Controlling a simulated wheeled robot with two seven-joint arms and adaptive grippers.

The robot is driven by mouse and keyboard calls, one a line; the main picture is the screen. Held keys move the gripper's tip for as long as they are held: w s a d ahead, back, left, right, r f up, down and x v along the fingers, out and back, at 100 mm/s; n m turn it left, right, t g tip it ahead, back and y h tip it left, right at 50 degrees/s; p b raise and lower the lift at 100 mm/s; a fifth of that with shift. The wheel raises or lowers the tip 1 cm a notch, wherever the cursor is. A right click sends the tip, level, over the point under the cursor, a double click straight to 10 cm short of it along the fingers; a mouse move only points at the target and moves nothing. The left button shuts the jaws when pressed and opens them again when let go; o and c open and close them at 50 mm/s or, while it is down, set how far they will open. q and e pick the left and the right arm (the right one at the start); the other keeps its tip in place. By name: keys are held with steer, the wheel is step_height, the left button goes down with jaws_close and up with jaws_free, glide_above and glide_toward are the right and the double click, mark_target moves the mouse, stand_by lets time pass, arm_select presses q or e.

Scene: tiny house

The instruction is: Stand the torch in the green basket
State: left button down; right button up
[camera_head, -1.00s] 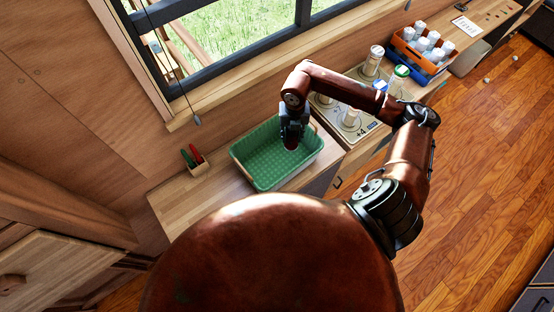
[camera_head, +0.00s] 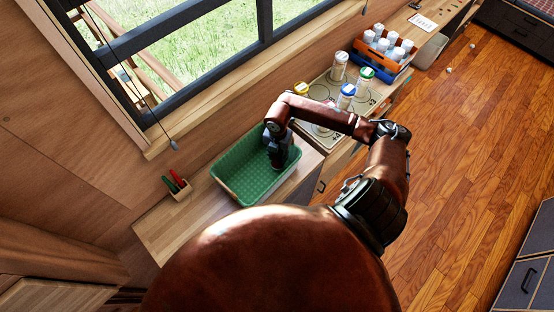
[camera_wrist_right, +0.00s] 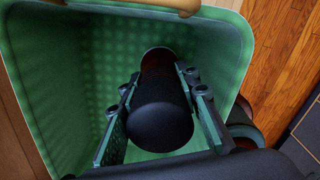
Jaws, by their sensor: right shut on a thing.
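The green basket (camera_head: 232,172) stands on the wooden counter below the window. My right gripper (camera_head: 278,163) points down inside it, near its right side. In the right wrist view the gripper (camera_wrist_right: 162,112) is shut on the torch (camera_wrist_right: 160,118), a dark cylinder with its black end toward the camera and a reddish far end. The torch points down into the basket (camera_wrist_right: 60,70), roughly along the gripper. Whether its far end touches the basket floor is unclear. In the head view the torch is mostly hidden by the gripper. My left gripper is not in view.
A small wooden holder (camera_head: 181,194) with red and green items stands left of the basket. To the right are a marked mat (camera_head: 318,133) with several jars and an orange crate (camera_head: 376,48) of bottles. A blind cord weight (camera_head: 174,145) hangs near the window.

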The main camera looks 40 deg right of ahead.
mark_target(278, 160)
steer(key=shift+f, duration=1.45)
steer(key=o, duration=1.2)
steer(key=shift+f, duration=0.15)
steer(key=shift+o, duration=0.2)
steer(key=shift+r, duration=0.2)
step_height(278, 160, up, 12)
steer(key=shift+b, duration=0.7)
